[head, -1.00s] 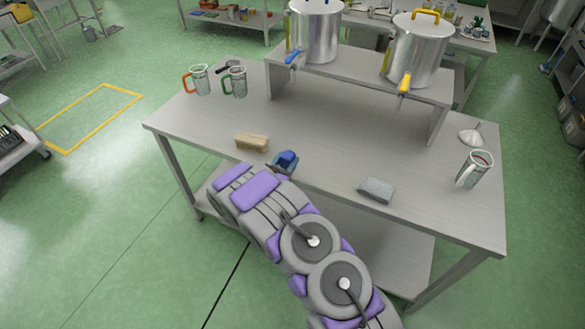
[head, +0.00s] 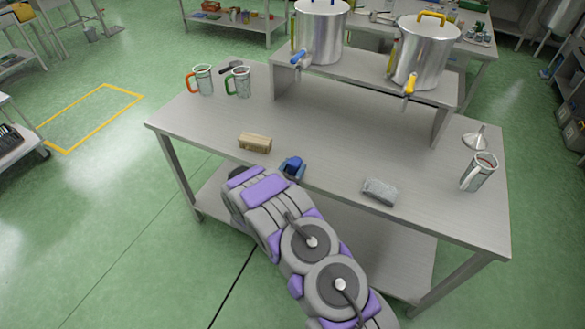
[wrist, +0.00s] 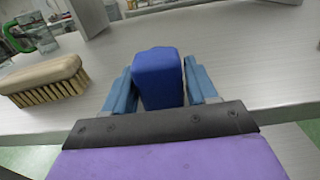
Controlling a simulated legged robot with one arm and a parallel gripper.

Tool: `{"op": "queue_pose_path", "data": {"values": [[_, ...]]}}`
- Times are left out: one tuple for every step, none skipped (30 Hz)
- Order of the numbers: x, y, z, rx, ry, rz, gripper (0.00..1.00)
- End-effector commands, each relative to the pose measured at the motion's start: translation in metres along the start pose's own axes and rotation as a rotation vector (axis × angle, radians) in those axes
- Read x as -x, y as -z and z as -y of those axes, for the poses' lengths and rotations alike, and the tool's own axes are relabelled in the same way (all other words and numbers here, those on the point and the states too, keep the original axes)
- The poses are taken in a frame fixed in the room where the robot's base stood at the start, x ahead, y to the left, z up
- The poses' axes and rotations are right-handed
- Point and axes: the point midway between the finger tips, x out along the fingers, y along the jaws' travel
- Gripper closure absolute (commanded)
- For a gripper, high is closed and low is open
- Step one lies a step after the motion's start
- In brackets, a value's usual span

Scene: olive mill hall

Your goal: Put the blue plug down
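The blue plug (wrist: 158,76) is a blue block with rounded edges. In the wrist view it sits between the two blue fingers of my gripper (wrist: 162,88), which are closed on its sides. In the head view the plug (head: 294,164) shows at the end of my arm, at the front edge of the steel table (head: 350,165). My gripper (head: 292,170) is partly hidden there by my arm. I cannot tell whether the plug's underside touches the tabletop.
A wooden brush (head: 255,143) lies just left of my gripper. A grey sponge (head: 380,191) lies to the right. Measuring jugs (head: 238,82) stand back left, another jug (head: 479,172) and a funnel (head: 475,137) at right. Two steel pots (head: 424,50) stand on a raised shelf. The middle tabletop is clear.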

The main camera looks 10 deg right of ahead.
Motion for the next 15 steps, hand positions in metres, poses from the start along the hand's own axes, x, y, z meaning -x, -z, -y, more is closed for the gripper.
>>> {"op": "queue_pose_path", "data": {"values": [[-0.0014,-0.0002,0.0022,-0.001,0.002,-0.001,0.38],[-0.0018,-0.0002,0.0029,-0.001,0.003,-0.001,0.35],[-0.0022,-0.0002,0.0036,-0.001,0.003,-0.002,0.31],[-0.0024,-0.0001,0.0038,-0.001,0.003,-0.002,0.28],[-0.0024,-0.0001,0.0038,-0.002,0.003,-0.002,0.25],[-0.0023,-0.0001,0.0036,-0.001,0.003,-0.002,0.24],[-0.002,-0.0001,0.0032,-0.001,0.003,-0.002,0.24],[-0.0016,-0.0001,0.0026,-0.001,0.003,-0.001,0.24],[-0.001,-0.0001,0.0017,0.0,0.003,-0.001,0.24],[-0.0005,-0.0001,0.001,0.001,0.002,0.0,0.24],[0.0,-0.0001,0.0002,0.001,0.002,0.0,0.24],[0.0003,-0.0001,-0.0003,0.001,0.002,0.001,0.24],[0.0004,-0.0002,-0.0004,0.001,0.002,0.001,0.24],[0.0004,-0.0004,-0.0004,0.001,0.002,0.001,0.24],[0.0006,-0.0011,-0.0005,0.001,0.002,0.001,0.24]]}}
